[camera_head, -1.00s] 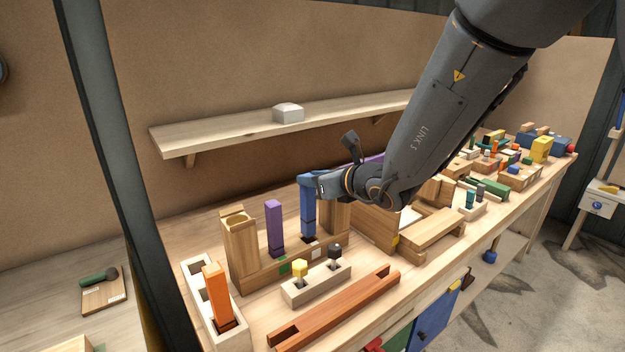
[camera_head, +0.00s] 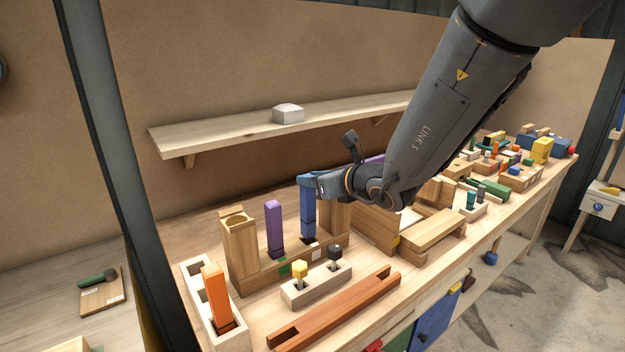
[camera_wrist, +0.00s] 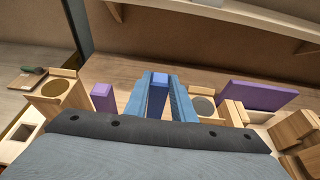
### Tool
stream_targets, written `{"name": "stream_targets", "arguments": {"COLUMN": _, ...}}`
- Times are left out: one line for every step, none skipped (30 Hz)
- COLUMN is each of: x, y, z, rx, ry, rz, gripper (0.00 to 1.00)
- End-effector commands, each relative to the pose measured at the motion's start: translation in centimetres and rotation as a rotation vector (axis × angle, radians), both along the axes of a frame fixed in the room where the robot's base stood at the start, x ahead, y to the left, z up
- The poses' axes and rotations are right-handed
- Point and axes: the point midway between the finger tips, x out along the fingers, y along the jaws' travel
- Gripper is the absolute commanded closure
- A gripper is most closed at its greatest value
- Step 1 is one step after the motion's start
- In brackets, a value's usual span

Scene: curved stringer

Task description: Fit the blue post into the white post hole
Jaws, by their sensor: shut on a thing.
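The blue post (camera_head: 308,222) stands upright in the head view, over the stringer base (camera_head: 262,279) close to the white tag (camera_head: 316,254). Its lower end is at a dark spot beside that tag; I cannot tell how deep it sits in the white post hole. My gripper (camera_head: 310,183) is shut on the post's upper part. In the wrist view the post's blue top (camera_wrist: 159,80) shows between my two blue fingers. The hole itself is hidden from the wrist view.
A purple post (camera_head: 274,228) stands to the left by a green tag (camera_head: 284,268). Wooden blocks with round openings flank the posts. In front are a holder with yellow and black knobs (camera_head: 317,285) and a reddish rail (camera_head: 338,308). A shelf (camera_head: 230,123) runs behind.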

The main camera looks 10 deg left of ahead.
Motion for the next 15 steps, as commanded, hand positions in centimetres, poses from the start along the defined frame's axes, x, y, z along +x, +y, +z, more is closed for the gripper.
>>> {"name": "stream_targets", "arguments": {"x": 0.01, "y": 0.01, "z": 0.00, "rx": 0.001, "ry": -0.001, "rz": 0.000, "gripper": 1.00}}
{"name": "stream_targets", "arguments": {"x": 0.01, "y": 0.00, "z": -0.04, "rx": 0.001, "ry": -0.001, "rz": 0.000, "gripper": 1.00}}
{"name": "stream_targets", "arguments": {"x": 0.01, "y": 0.00, "z": -0.09, "rx": 0.001, "ry": -0.001, "rz": 0.000, "gripper": 1.00}}
{"name": "stream_targets", "arguments": {"x": 0.02, "y": 0.01, "z": -0.13, "rx": 0.001, "ry": -0.001, "rz": 0.000, "gripper": 1.00}}
{"name": "stream_targets", "arguments": {"x": 0.02, "y": 0.00, "z": -0.20, "rx": 0.001, "ry": -0.001, "rz": 0.000, "gripper": 1.00}}
{"name": "stream_targets", "arguments": {"x": 0.02, "y": 0.01, "z": -0.27, "rx": 0.001, "ry": -0.001, "rz": 0.000, "gripper": 1.00}}
{"name": "stream_targets", "arguments": {"x": 0.02, "y": 0.01, "z": -0.35, "rx": 0.001, "ry": -0.001, "rz": 0.000, "gripper": 1.00}}
{"name": "stream_targets", "arguments": {"x": 0.02, "y": 0.01, "z": -0.42, "rx": 0.001, "ry": -0.001, "rz": 0.000, "gripper": 1.00}}
{"name": "stream_targets", "arguments": {"x": 0.02, "y": 0.01, "z": -0.51, "rx": 0.000, "ry": -0.001, "rz": 0.000, "gripper": 1.00}}
{"name": "stream_targets", "arguments": {"x": 0.02, "y": 0.01, "z": -0.57, "rx": 0.000, "ry": -0.001, "rz": 0.000, "gripper": 1.00}}
{"name": "stream_targets", "arguments": {"x": 0.02, "y": 0.01, "z": -0.63, "rx": 0.000, "ry": -0.001, "rz": 0.000, "gripper": 1.00}}
{"name": "stream_targets", "arguments": {"x": 0.02, "y": 0.02, "z": -0.71, "rx": 0.000, "ry": -0.001, "rz": 0.000, "gripper": 1.00}}
{"name": "stream_targets", "arguments": {"x": 0.02, "y": 0.01, "z": -0.78, "rx": 0.000, "ry": -0.001, "rz": 0.000, "gripper": 1.00}}
{"name": "stream_targets", "arguments": {"x": 0.02, "y": 0.01, "z": -0.84, "rx": 0.000, "ry": -0.001, "rz": 0.000, "gripper": 1.00}}
{"name": "stream_targets", "arguments": {"x": 0.02, "y": 0.02, "z": -0.92, "rx": 0.000, "ry": -0.001, "rz": 0.000, "gripper": 1.00}}
